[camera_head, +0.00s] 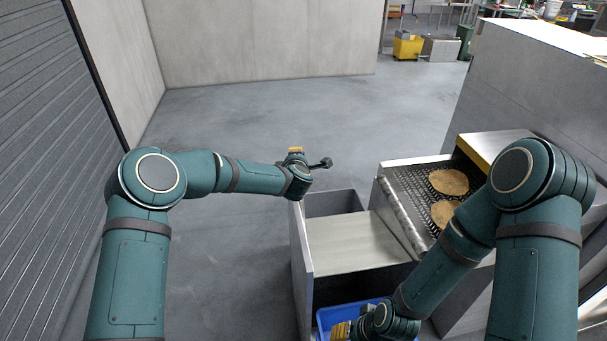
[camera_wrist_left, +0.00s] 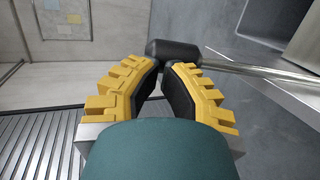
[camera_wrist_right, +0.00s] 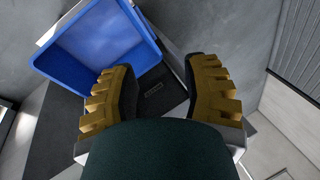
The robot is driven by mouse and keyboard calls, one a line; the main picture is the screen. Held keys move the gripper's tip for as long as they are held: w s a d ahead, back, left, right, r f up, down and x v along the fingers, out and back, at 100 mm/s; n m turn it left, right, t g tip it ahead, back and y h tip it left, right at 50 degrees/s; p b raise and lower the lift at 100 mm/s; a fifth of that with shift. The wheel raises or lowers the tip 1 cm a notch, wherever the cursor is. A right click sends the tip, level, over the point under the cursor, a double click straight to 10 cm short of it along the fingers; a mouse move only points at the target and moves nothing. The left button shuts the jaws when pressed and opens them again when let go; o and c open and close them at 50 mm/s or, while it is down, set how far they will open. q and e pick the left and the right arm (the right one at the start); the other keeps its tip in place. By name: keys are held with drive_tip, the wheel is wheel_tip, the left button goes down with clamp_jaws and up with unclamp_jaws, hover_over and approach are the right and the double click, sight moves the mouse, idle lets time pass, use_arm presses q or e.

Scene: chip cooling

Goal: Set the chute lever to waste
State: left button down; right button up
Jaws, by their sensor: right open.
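The chute lever has a black knob (camera_head: 326,162) on a short rod above the far end of the grey chute box (camera_head: 302,250). In the left wrist view the black knob (camera_wrist_left: 172,50) lies at my left fingertips, with its metal rod (camera_wrist_left: 255,68) running right. My left gripper (camera_wrist_left: 161,68) has its yellow-backed fingers drawn close together, with the knob at their tips and not clearly between them. The chute's sloping plate (camera_head: 350,242) tilts within the box. My right gripper (camera_wrist_right: 158,65) is open and empty, over a blue bin (camera_wrist_right: 95,50).
The blue bin (camera_head: 325,320) stands at the near end of the chute box. A mesh conveyor (camera_head: 408,195) to the right carries round tan chips (camera_head: 449,182). A shutter wall (camera_head: 45,130) stands at the left. The floor (camera_head: 270,110) beyond is clear.

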use_arm(q)
drive_tip(key=w+a+f+p, duration=0.1)
drive_tip(key=w+f, duration=0.1)
drive_tip(key=w, duration=0.3)
drive_tip(key=w+a+f+g+p, duration=0.1)
drive_tip(key=w+f, duration=0.1)
drive_tip(key=w, duration=0.3)
drive_tip(key=shift+f, duration=0.25)
use_arm(e)
drive_tip(key=r, duration=0.3)
drive_tip(key=shift+w+d+r, duration=0.1)
drive_tip(key=shift+w+r, duration=0.1)
drive_tip(key=shift+w, duration=0.2)
use_arm(q)
drive_tip(key=shift+w+a, duration=0.1)
drive_tip(key=shift+a, duration=0.1)
drive_tip(key=shift+p, duration=0.35)
use_arm(e)
drive_tip(key=shift+s+d+r, duration=0.1)
